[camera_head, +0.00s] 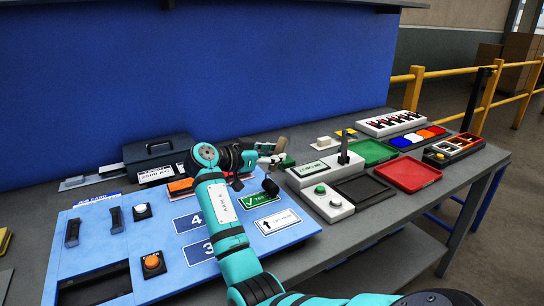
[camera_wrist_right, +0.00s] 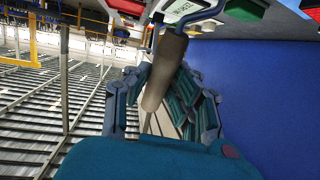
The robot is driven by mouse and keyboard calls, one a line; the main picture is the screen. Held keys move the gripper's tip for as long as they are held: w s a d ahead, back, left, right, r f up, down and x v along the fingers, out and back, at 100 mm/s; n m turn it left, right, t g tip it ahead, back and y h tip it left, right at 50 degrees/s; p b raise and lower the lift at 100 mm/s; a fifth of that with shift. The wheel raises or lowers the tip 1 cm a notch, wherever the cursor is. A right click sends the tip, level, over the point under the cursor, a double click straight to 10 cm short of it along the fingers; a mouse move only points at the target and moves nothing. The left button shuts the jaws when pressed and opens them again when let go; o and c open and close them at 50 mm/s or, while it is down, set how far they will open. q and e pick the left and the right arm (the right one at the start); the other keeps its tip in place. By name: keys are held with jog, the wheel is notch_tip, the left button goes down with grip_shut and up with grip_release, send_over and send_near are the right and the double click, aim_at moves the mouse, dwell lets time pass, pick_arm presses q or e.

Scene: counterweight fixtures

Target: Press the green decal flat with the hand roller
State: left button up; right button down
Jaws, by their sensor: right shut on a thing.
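The green decal (camera_head: 259,202) with a white tick and lettering lies on the light blue panel (camera_head: 185,262). My right gripper (camera_head: 266,150) is beyond the decal, towards the back of the bench, and apart from it. It is shut on a tan cylindrical handle (camera_head: 281,145), which appears to be the hand roller's. The right wrist view shows the handle (camera_wrist_right: 163,78) between the fingers, with a bent metal frame at its far end. My left gripper is not in view.
A white lift decal (camera_head: 277,222) sits just below the green one. A grey box with an upright black lever (camera_head: 343,148) stands right of the panel, near green (camera_head: 373,153) and red (camera_head: 408,173) trays. A black toolbox (camera_head: 157,148) stands at the back left.

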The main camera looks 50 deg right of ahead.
jog(key=shift+f+b, duration=0.45)
jog(key=shift+f, duration=0.1)
dwell(1.2)
jog(key=shift+r, duration=0.15)
jog(key=shift+r+p, duration=0.4)
jog(key=shift+r, duration=0.15)
jog(key=shift+r+p, duration=1.35)
jog(key=shift+r, duration=1.55)
jog(key=shift+s, duration=0.1)
